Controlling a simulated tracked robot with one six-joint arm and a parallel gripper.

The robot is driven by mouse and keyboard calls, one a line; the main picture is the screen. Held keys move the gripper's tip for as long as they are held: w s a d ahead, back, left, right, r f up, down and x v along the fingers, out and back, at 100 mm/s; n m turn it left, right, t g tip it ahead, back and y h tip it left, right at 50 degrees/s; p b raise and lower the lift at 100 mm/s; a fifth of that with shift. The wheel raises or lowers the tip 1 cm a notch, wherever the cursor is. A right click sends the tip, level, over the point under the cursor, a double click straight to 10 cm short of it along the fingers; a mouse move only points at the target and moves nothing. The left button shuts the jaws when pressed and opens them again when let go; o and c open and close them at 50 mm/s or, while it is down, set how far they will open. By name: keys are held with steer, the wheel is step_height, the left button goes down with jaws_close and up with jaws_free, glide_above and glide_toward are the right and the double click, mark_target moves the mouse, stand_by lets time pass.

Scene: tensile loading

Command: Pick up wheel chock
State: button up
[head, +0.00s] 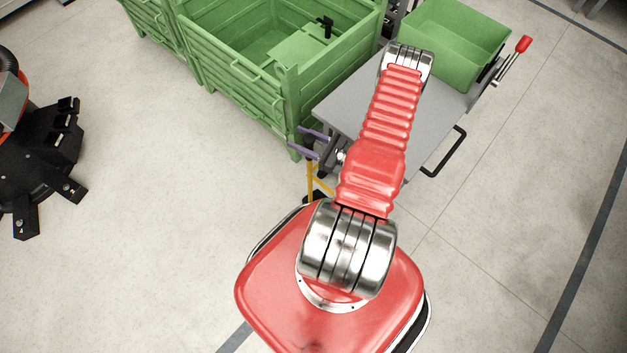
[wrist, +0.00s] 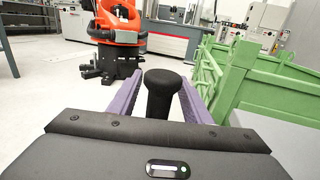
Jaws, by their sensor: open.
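My gripper (head: 297,137) has two purple fingers, spread apart, beside the green crate. In the wrist view, the fingers (wrist: 161,80) stand either side of a black round-topped grip (wrist: 162,92), with gaps showing on both sides. In the head view, a thin yellow frame (head: 310,178) with dark parts at the floor shows just below my gripper. It looks like the wheel chock with its handle, and the black grip seems to be its top. My arm and base hide much of it. Nothing is held.
A large green crate (head: 238,92) stands close beside my gripper and also shows at right in the wrist view (wrist: 240,75). A green bin (head: 455,40) sits on a grey surface (head: 345,100). An orange robot on a black base (wrist: 118,35) stands farther off.

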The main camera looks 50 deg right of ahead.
steer(key=shift+w+a, duration=0.1)
steer(key=shift+w, duration=0.25)
steer(key=shift+c, duration=0.2)
jaws_close()
stand_by(0.5)
stand_by(0.9)
